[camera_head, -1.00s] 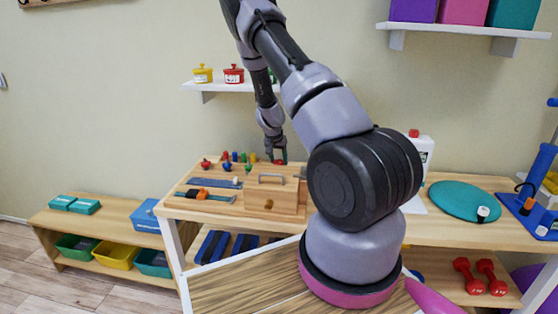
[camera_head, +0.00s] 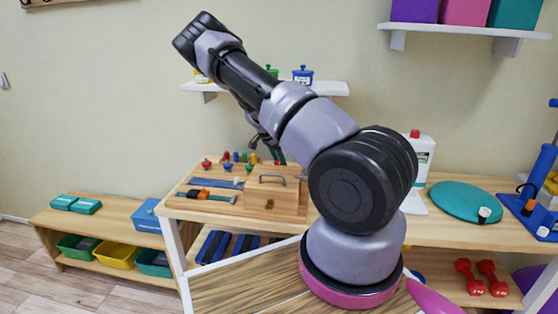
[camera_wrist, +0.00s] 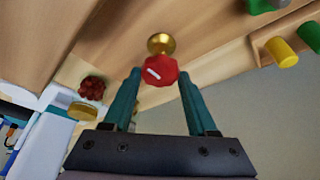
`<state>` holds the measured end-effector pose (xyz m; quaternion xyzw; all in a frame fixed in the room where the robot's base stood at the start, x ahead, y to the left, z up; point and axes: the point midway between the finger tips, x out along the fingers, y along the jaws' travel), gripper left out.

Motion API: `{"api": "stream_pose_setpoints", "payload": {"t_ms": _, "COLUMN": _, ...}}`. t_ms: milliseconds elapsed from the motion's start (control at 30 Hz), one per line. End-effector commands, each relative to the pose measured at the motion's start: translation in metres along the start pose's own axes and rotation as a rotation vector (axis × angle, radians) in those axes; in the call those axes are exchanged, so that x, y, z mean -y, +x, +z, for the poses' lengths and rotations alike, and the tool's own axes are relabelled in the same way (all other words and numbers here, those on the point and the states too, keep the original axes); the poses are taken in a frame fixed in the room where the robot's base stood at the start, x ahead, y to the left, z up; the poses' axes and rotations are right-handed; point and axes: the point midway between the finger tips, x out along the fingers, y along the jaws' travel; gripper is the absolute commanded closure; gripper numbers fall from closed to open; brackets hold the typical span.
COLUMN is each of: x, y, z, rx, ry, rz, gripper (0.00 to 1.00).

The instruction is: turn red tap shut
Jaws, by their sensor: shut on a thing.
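The red tap (camera_wrist: 160,71) is a faceted red knob with a white mark on its face, on a brass stem (camera_wrist: 161,43) fixed to a wooden board. In the wrist view my gripper (camera_wrist: 162,78) has one teal finger on each side of the knob and is shut on it. In the head view my gripper (camera_head: 279,156) is low behind the wooden box, partly covered by my arm, and the tap cannot be made out clearly there.
A darker red knob (camera_wrist: 92,88) is left of the fingers; yellow (camera_wrist: 281,52) and green pegs are at the right. The wooden box (camera_head: 272,196) with a handle stands in front of my gripper. A wall shelf (camera_head: 330,88) with small pots is behind my arm.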

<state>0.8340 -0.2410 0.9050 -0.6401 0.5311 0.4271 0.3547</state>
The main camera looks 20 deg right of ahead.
Motion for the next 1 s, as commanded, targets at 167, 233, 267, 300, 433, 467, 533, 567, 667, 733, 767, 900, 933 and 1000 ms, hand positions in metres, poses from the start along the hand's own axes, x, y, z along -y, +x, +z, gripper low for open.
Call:
{"api": "stream_pose_setpoints", "payload": {"t_ms": 167, "x": 0.000, "y": 0.000, "z": 0.002, "rx": 0.002, "ry": 0.010, "rz": 0.005, "gripper": 0.98}}
{"api": "stream_pose_setpoints", "payload": {"t_ms": 233, "x": 0.000, "y": 0.001, "z": 0.002, "rx": 0.003, "ry": 0.010, "rz": 0.005, "gripper": 0.98}}
{"api": "stream_pose_setpoints", "payload": {"t_ms": 267, "x": 0.000, "y": 0.001, "z": 0.002, "rx": 0.003, "ry": 0.010, "rz": 0.005, "gripper": 0.98}}
{"api": "stream_pose_setpoints", "payload": {"t_ms": 300, "x": 0.000, "y": 0.001, "z": 0.002, "rx": 0.003, "ry": 0.010, "rz": 0.005, "gripper": 0.98}}
{"api": "stream_pose_setpoints", "payload": {"t_ms": 433, "x": 0.000, "y": 0.001, "z": 0.002, "rx": 0.003, "ry": 0.010, "rz": 0.005, "gripper": 0.98}}
{"api": "stream_pose_setpoints", "payload": {"t_ms": 467, "x": 0.000, "y": 0.001, "z": 0.002, "rx": 0.003, "ry": 0.010, "rz": 0.005, "gripper": 0.34}}
{"api": "stream_pose_setpoints", "payload": {"t_ms": 533, "x": 0.000, "y": 0.001, "z": 0.002, "rx": 0.003, "ry": 0.009, "rz": 0.005, "gripper": 0.12}}
{"api": "stream_pose_setpoints", "payload": {"t_ms": 567, "x": 0.000, "y": 0.001, "z": 0.002, "rx": 0.003, "ry": 0.009, "rz": 0.005, "gripper": 0.12}}
{"api": "stream_pose_setpoints", "payload": {"t_ms": 667, "x": 0.000, "y": 0.001, "z": 0.002, "rx": 0.002, "ry": 0.009, "rz": 0.004, "gripper": 0.12}}
{"api": "stream_pose_setpoints", "payload": {"t_ms": 733, "x": 0.000, "y": 0.000, "z": 0.001, "rx": 0.002, "ry": 0.009, "rz": 0.004, "gripper": 0.12}}
{"api": "stream_pose_setpoints", "payload": {"t_ms": 767, "x": 0.000, "y": 0.000, "z": 0.001, "rx": 0.002, "ry": 0.009, "rz": 0.004, "gripper": 0.12}}
{"api": "stream_pose_setpoints", "payload": {"t_ms": 900, "x": 0.001, "y": -0.004, "z": 0.001, "rx": 0.001, "ry": 0.008, "rz": 0.003, "gripper": 0.12}}
{"api": "stream_pose_setpoints", "payload": {"t_ms": 933, "x": 0.001, "y": -0.006, "z": 0.001, "rx": 0.001, "ry": 0.008, "rz": 0.002, "gripper": 0.12}}
{"api": "stream_pose_setpoints", "payload": {"t_ms": 1000, "x": 0.001, "y": -0.015, "z": 0.002, "rx": 0.002, "ry": 0.008, "rz": 0.001, "gripper": 0.12}}
